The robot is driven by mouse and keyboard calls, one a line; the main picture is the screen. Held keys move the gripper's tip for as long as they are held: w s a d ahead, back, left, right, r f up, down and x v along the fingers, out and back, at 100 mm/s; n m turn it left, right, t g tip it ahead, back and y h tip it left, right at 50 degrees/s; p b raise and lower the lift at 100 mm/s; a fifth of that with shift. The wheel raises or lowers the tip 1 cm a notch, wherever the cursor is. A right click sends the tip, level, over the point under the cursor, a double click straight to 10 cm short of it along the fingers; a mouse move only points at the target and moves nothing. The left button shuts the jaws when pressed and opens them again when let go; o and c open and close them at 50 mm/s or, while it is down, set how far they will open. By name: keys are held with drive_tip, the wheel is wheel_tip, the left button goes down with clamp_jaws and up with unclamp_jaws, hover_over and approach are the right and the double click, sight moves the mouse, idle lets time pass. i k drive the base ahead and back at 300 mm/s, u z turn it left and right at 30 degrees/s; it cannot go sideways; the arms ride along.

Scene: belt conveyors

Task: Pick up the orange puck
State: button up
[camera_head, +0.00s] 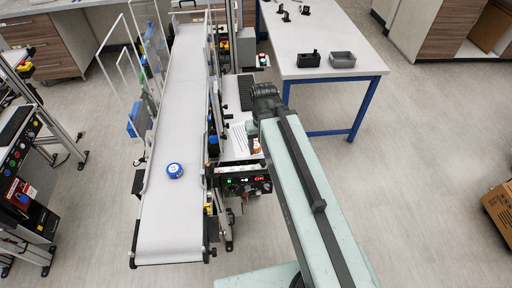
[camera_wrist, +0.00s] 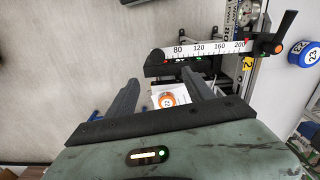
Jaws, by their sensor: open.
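The orange puck (camera_wrist: 167,100) shows in the wrist view as an orange ring with a white, marked centre, on a pale surface with papers. My gripper (camera_wrist: 161,82) is open, with its two dark fingers either side of the puck in the picture. The puck appears beyond the fingers, with no contact visible; the exact distance is unclear. Its lower edge is close to my gripper's dark crossbar in the picture. In the head view, a small orange patch shows beside my arm, but I cannot tell if it is the puck. My fingers are not clear there.
A blue puck (camera_head: 175,170) lies on the white conveyor belt (camera_head: 176,215), left of my arm. A control box (camera_head: 243,184) stands beside the belt. A blue-legged table (camera_head: 320,72) with a grey bin (camera_head: 342,60) is behind. Open floor lies right of my arm.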

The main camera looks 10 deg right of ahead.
sight(257, 149)
drive_tip(key=u, duration=3.5)
drive_tip(key=k, duration=1.25)
drive_tip(key=z, duration=0.25)
